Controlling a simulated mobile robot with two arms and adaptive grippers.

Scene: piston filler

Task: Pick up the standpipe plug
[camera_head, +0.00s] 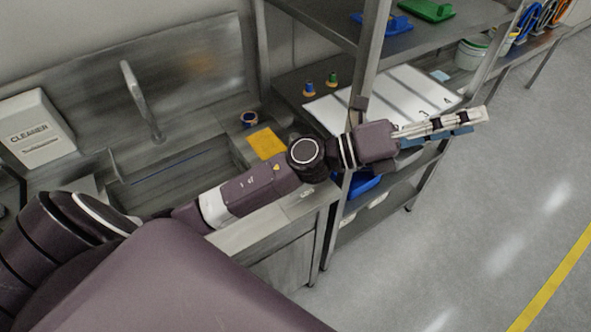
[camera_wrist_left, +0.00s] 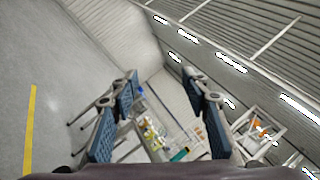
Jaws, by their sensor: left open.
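I cannot tell for certain which item is the standpipe plug. A small dark blue and tan round piece (camera_head: 249,119) sits on the sink's right drainboard. Two small pegs, one blue (camera_head: 308,89) and one green (camera_head: 331,80), both with tan lower parts, stand on the steel shelf counter behind. My left gripper (camera_head: 465,122) reaches past the shelf unit, over the aisle floor, away from these pieces. In the left wrist view, its two blue-grey finger pads (camera_wrist_left: 166,103) are apart with nothing gripped between them. My right gripper is not in view.
The sink basin (camera_head: 165,185) has a tall tap (camera_head: 140,98) behind it. A CLEANER box (camera_head: 36,128) stands left, and a yellow cloth (camera_head: 266,142) lies right. The shelf unit's post (camera_head: 369,40) is close to my left arm. The floor at right is clear.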

